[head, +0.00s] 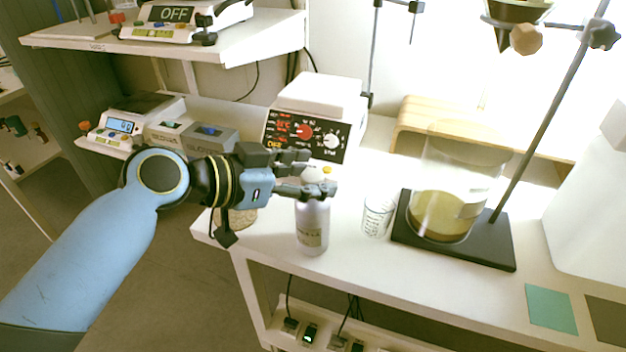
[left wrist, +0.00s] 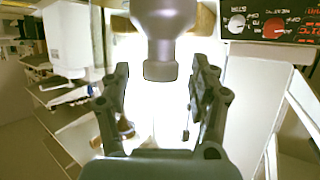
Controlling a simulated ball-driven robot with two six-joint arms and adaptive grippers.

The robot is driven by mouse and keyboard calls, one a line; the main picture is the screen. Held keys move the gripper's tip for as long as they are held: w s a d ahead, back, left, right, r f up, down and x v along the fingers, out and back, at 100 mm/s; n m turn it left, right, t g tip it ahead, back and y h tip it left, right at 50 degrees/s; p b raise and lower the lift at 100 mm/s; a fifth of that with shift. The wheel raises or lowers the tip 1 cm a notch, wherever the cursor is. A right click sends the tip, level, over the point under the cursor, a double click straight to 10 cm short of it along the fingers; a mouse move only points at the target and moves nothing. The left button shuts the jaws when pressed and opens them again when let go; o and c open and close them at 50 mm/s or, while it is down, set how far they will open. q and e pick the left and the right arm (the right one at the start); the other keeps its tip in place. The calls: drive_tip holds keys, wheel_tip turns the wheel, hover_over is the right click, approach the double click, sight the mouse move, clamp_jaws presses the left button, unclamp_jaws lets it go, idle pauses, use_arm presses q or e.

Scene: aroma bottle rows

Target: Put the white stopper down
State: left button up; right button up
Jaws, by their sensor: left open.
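A pale grey bottle with a label (head: 312,228) stands upright near the front edge of the white bench. The white stopper (head: 313,173) shows just above the fingers of my left gripper (head: 318,180) and appears to sit in the bottle's mouth. The fingers partly hide the bottle's neck. In the upside-down left wrist view, the stopper (left wrist: 160,71) is at the end of the bottle's neck (left wrist: 163,25). My left gripper's fingers (left wrist: 158,100) are open, one on each side of the stopper, with gaps between. My right gripper is not in view.
A small glass beaker (head: 377,216) stands just right of the bottle. A large vessel of yellowish liquid (head: 440,215) sits on a black stand base (head: 492,250). A control box (head: 309,132) is behind. A cork ring (head: 241,217) lies left, by the bench edge.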

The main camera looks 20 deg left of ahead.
use_arm(q)
drive_tip(key=shift+w+d+f, duration=0.2)
drive_tip(key=shift+w+d, duration=0.1)
drive_tip(key=shift+w, duration=0.15)
drive_tip(key=c, duration=1.3)
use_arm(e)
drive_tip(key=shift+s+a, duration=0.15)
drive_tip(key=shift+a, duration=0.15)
use_arm(q)
drive_tip(key=shift+r, duration=0.1)
clamp_jaws()
